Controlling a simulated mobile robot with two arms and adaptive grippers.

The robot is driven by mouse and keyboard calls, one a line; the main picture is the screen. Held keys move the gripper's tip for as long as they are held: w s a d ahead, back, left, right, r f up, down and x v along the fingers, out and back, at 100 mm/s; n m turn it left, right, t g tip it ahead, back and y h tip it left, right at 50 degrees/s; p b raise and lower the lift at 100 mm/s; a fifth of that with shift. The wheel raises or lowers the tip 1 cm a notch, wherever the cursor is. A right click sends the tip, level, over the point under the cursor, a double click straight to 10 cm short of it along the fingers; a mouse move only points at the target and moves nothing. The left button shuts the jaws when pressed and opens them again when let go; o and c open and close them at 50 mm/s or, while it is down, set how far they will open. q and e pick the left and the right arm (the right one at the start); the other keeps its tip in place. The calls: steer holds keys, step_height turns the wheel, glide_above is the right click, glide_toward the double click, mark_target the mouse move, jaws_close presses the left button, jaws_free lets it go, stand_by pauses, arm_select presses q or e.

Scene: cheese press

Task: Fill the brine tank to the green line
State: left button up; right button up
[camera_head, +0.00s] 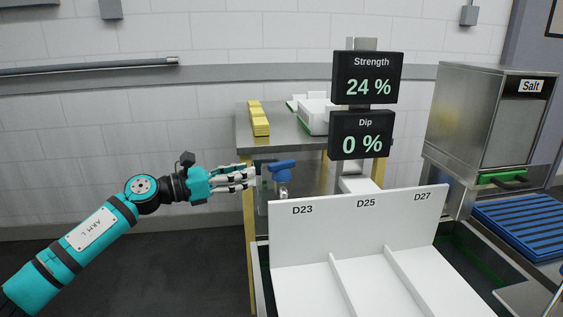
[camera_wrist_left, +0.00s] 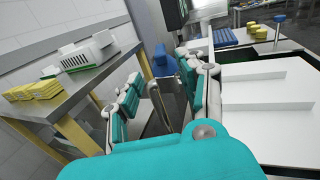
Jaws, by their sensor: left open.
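The blue-handled tap (camera_head: 281,166) stands behind the left end of the white labelled panel; its blue handle also shows in the left wrist view (camera_wrist_left: 162,62). My left gripper (camera_head: 246,178) is open, just left of the tap. In the left wrist view its fingers (camera_wrist_left: 158,90) lie on either side of the tap; I cannot tell whether they touch it. The brine tank (camera_head: 262,283) surrounds the white divided rack (camera_head: 358,230) marked D23, D25, D27. A green line (camera_head: 485,262) runs along its inner right wall. The liquid level is not clear. My right gripper is out of view.
Displays (camera_head: 367,78) read Strength 24 % and Dip 0 %. A steel table (camera_head: 285,140) behind holds yellow blocks (camera_head: 258,120) and a white container (camera_head: 315,115). A steel Salt bin (camera_head: 485,120) stands at right, above a blue slatted rack (camera_head: 520,225).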

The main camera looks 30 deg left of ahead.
mark_target(268, 166)
arm_select(q)
steer(key=p+x, duration=0.2)
steer(key=x, duration=0.7)
steer(key=shift+x, duration=0.9)
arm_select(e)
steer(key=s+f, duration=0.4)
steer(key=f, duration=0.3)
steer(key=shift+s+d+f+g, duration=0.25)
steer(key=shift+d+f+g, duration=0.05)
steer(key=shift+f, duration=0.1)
arm_select(q)
steer(key=shift+f, duration=0.1)
jaws_close()
